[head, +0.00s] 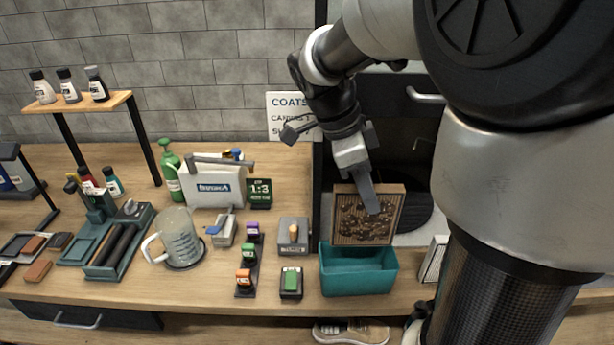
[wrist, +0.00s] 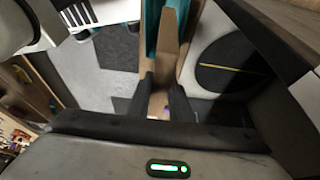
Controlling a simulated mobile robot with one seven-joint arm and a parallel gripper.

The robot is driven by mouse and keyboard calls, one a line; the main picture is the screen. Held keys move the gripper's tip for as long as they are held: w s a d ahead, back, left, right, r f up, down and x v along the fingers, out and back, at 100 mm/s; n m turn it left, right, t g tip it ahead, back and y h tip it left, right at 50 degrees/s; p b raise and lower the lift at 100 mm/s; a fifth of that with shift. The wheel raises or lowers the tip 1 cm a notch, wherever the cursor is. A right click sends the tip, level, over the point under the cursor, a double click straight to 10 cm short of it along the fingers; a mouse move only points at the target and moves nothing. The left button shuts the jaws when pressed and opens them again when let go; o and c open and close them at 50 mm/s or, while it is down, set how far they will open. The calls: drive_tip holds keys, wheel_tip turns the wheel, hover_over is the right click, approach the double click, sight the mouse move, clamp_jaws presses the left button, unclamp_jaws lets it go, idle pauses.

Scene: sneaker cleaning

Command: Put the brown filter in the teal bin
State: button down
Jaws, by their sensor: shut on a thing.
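The brown filter (head: 350,228) is a square framed panel with dark blotches on its face. It is upright above the teal bin (head: 358,281), with its lower edge close to the bin's back rim. I cannot tell whether they touch. My gripper (head: 370,203) is shut on the filter's upper part, one finger lying across its front face. In the wrist view, the fingers of my gripper (wrist: 160,98) pinch the filter, seen nearly edge-on (wrist: 167,62), with teal bin wall (wrist: 153,25) beside it. The visible part of the bin's inside looks empty.
A grey box with a wooden knob (head: 292,236) and a green-topped block (head: 291,283) stand left of the bin. A white item (head: 433,259) stands to its right. A dark round opening lies behind the filter. A sneaker (head: 351,331) is below the bench edge.

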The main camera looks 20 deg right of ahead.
sight(360, 242)
wheel_tip(360, 242, down, 14)
drive_tip(key=shift+r+b, duration=0.2)
drive_tip(key=shift+b, duration=0.45)
drive_tip(key=shift+f, duration=0.1)
drive_tip(key=c, duration=1.6)
unclamp_jaws()
